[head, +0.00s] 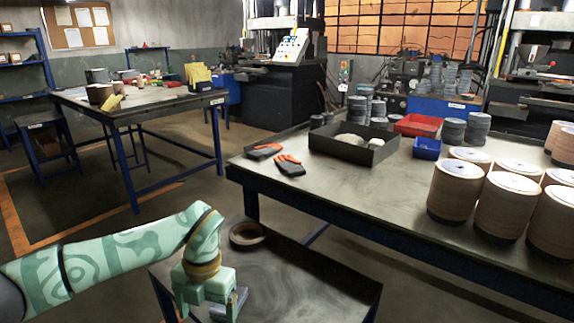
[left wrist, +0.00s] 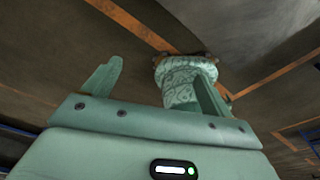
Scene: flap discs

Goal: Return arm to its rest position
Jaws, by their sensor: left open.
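My left arm (head: 110,255) comes in from the left, pale green with darker markings. My left gripper (head: 209,303) points down over the left part of a low dark metal cart top (head: 310,275). Its two fingers stand apart with nothing seen between them; they also show apart and empty in the left wrist view (left wrist: 158,88). A brown ring-shaped disc (head: 248,235) lies on the cart behind the gripper, apart from it. A grey-blue piece is partly hidden at the gripper's right finger; I cannot tell what it is. My right gripper is not in view.
A large workbench (head: 345,190) on the right bears a black tray (head: 352,147), orange-and-black gloves (head: 289,165), a red bin (head: 416,125), a blue bin (head: 427,148) and several brown cylinders (head: 455,190). Another table (head: 140,107) stands back left. The cart's right part is clear.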

